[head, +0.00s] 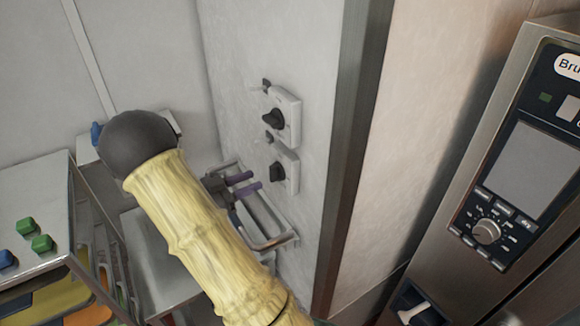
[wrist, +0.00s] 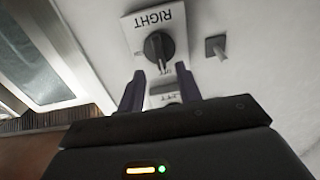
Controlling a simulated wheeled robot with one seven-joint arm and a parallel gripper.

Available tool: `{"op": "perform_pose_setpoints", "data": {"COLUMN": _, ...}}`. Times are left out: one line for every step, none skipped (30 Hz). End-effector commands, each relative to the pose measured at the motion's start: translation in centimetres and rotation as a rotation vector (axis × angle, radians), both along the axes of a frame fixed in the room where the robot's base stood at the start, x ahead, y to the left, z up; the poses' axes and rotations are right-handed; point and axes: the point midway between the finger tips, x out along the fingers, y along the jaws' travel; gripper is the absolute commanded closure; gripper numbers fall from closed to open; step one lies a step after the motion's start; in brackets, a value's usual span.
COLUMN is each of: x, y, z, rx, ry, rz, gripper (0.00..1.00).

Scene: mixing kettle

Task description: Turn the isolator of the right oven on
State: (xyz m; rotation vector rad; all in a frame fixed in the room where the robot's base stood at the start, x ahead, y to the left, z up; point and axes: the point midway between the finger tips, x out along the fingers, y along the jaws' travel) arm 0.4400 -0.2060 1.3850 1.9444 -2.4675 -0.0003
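The isolator marked RIGHT (wrist: 158,48) shows upside down in the wrist view, a dark rotary knob on a pale plate. Its grip bar is about upright in that picture, with small lettering like OFF near its lower end. It appears to be the lower of two wall switches in the head view (head: 279,172). My gripper (wrist: 160,70) has its two dark purple fingers apart, with nothing between them. The fingertips lie just short of the knob in the wrist view. In the head view my gripper (head: 245,182) is left of the lower switch; contact cannot be told.
A second isolator (head: 284,116) sits above; its plate (wrist: 165,97) is partly hidden by my fingers. Small pegs (head: 268,137) stick out beside the switches. A metal rail (head: 270,240) is below. An oven panel (head: 500,190) stands at right, a table (head: 40,205) at left.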

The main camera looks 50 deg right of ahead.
Motion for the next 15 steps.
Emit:
{"op": "perform_pose_setpoints", "data": {"x": -0.1, "y": -0.5, "z": 0.0, "rx": 0.0, "ry": 0.0, "rz": -0.002, "gripper": 0.65}}
{"op": "perform_pose_setpoints", "data": {"x": -0.2, "y": -0.8, "z": 0.0, "rx": 0.0, "ry": -0.001, "rz": -0.001, "gripper": 0.65}}
{"op": "perform_pose_setpoints", "data": {"x": -0.3, "y": -1.2, "z": 0.0, "rx": -0.001, "ry": -0.001, "rz": -0.001, "gripper": 0.65}}
{"op": "perform_pose_setpoints", "data": {"x": -0.4, "y": -1.5, "z": 0.0, "rx": -0.001, "ry": -0.001, "rz": -0.002, "gripper": 0.65}}
{"op": "perform_pose_setpoints", "data": {"x": -0.5, "y": -1.7, "z": 0.0, "rx": -0.001, "ry": -0.001, "rz": -0.003, "gripper": 0.65}}
{"op": "perform_pose_setpoints", "data": {"x": -0.5, "y": -2.1, "z": 0.0, "rx": -0.001, "ry": -0.001, "rz": -0.003, "gripper": 0.65}}
{"op": "perform_pose_setpoints", "data": {"x": -0.6, "y": -2.4, "z": 0.0, "rx": -0.001, "ry": 0.0, "rz": -0.002, "gripper": 0.65}}
{"op": "perform_pose_setpoints", "data": {"x": -0.7, "y": -2.7, "z": 0.0, "rx": 0.0, "ry": 0.0, "rz": -0.002, "gripper": 0.65}}
{"op": "perform_pose_setpoints", "data": {"x": -0.8, "y": -3.1, "z": 0.0, "rx": 0.0, "ry": 0.0, "rz": -0.002, "gripper": 0.65}}
{"op": "perform_pose_setpoints", "data": {"x": -0.8, "y": -3.3, "z": 0.0, "rx": 0.0, "ry": 0.0, "rz": -0.003, "gripper": 0.65}}
{"op": "perform_pose_setpoints", "data": {"x": -0.9, "y": -3.6, "z": 0.0, "rx": -0.001, "ry": 0.0, "rz": -0.003, "gripper": 0.65}}
{"op": "perform_pose_setpoints", "data": {"x": -1.0, "y": -4.0, "z": 0.0, "rx": -0.001, "ry": 0.0, "rz": -0.002, "gripper": 0.65}}
{"op": "perform_pose_setpoints", "data": {"x": -1.0, "y": -4.2, "z": 0.0, "rx": -0.001, "ry": 0.0, "rz": -0.001, "gripper": 0.65}}
{"op": "perform_pose_setpoints", "data": {"x": -1.1, "y": -4.5, "z": 0.0, "rx": -0.001, "ry": 0.0, "rz": -0.002, "gripper": 0.65}}
{"op": "perform_pose_setpoints", "data": {"x": -1.2, "y": -4.9, "z": 0.0, "rx": 0.0, "ry": 0.001, "rz": -0.003, "gripper": 0.65}}
